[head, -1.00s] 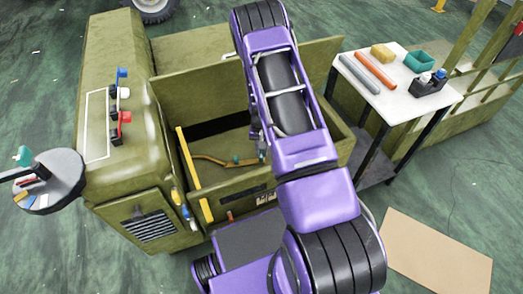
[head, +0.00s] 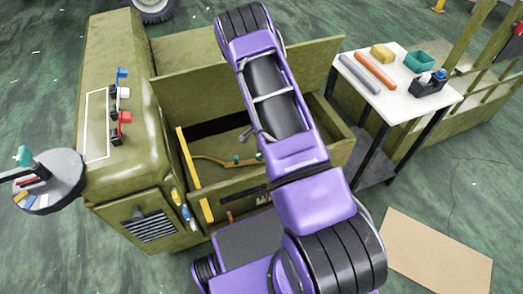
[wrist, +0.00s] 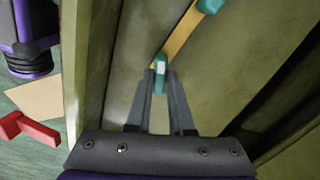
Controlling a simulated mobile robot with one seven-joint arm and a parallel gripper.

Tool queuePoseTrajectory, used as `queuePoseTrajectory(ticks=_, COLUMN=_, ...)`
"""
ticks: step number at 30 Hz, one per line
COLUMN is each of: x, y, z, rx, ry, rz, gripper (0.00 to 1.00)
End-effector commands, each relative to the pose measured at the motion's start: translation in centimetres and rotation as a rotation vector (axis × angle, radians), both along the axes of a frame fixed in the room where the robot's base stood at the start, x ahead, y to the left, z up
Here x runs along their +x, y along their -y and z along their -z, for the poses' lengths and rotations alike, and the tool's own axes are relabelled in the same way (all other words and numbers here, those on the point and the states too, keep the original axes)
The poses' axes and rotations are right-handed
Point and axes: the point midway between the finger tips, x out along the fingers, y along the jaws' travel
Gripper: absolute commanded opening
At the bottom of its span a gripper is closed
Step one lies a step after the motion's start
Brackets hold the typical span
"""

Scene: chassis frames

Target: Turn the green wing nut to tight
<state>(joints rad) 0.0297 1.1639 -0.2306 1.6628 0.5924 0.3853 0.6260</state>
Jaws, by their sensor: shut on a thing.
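The green wing nut (wrist: 160,78) is teal-green with a pale patch, at the end of a yellow bar in the wrist view. My gripper (wrist: 161,80) is shut on it, one dark finger on each side. A second teal piece (wrist: 209,5) sits further up the bar (wrist: 185,35). In the head view the yellow bar (head: 208,158) runs inside the open olive bay, with small teal spots (head: 237,160) near its right part. My arm hides the gripper there, and I cannot tell which spot is the held nut.
The olive bay wall (wrist: 92,60) stands close left of my gripper in the wrist view, with a red handle (wrist: 22,128) beyond it. In the head view, a white table (head: 385,92) with tools stands right. A tan mat (head: 435,255) lies on the floor.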

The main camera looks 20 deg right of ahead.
Motion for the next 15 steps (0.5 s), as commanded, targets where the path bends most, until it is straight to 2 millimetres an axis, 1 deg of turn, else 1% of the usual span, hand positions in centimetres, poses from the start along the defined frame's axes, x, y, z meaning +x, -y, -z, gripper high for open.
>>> queuePoseTrajectory(ticks=6, x=-0.06, y=-0.04, z=0.03, rx=0.001, ry=-0.001, rz=0.07, gripper=0.0)
queuePoseTrajectory(ticks=15, x=-0.05, y=-0.04, z=0.03, rx=0.001, ry=-0.001, rz=0.096, gripper=0.0)
